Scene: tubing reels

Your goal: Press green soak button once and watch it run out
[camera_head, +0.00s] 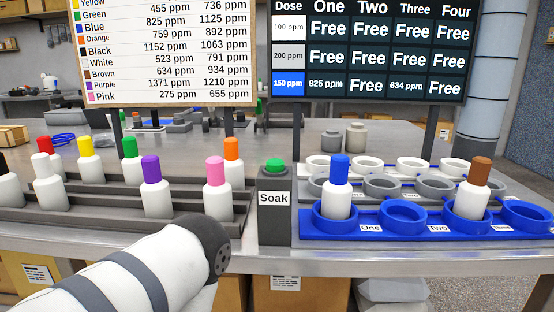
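The green soak button (275,165) sits on top of a grey box labelled "Soak" (274,222) near the table's front edge. The button stands raised, and nothing touches it. The dose board (370,45) shows the 150 ppm row highlighted blue, reading 825 ppm under One, 634 ppm under Three, and Free under Two and Four. A white arm link of mine with a dark round joint comes in from the bottom left, in front of the table and left of the soak box. Neither gripper is in view.
A blue rack (403,235) right of the box holds a blue-capped bottle (339,190) and a brown-capped bottle (474,190). Grey and white racks stand behind it. Several colour-capped bottles stand in dark racks at left. A ppm chart (160,50) hangs behind.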

